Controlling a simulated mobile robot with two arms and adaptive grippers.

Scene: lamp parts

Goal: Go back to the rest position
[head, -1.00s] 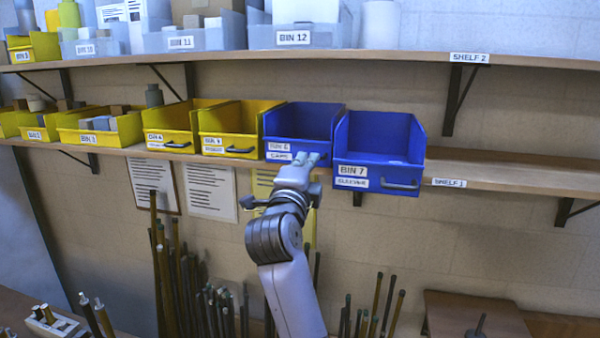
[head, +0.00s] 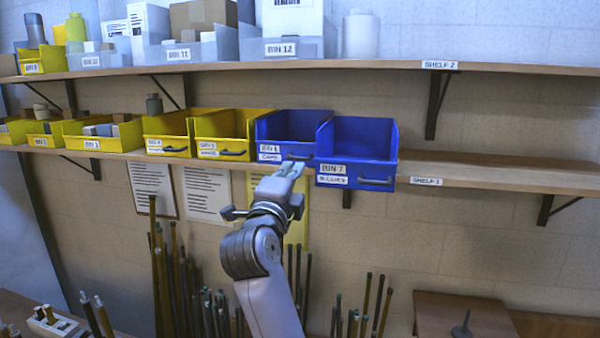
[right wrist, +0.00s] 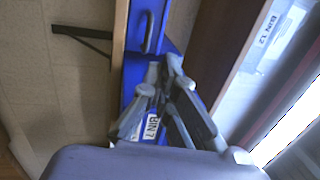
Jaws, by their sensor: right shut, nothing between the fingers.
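My right gripper (head: 286,172) is in the head view, in front of the lower shelf and just below the front of the blue bin labelled BIN 6 (head: 286,133). Its fingers are together and nothing is between them. In the right wrist view its fingers (right wrist: 165,75) show in front of the blue bin labelled BIN 7 (right wrist: 133,60). I cannot tell whether they touch a bin. My left gripper is not in view.
The lower shelf (head: 480,174) carries yellow bins (head: 232,134) and the blue BIN 7 (head: 358,150). The upper shelf (head: 500,76) holds more bins. Several rods (head: 182,280) stand below. A brown board (head: 450,310) is at lower right. The lower shelf's right part is bare.

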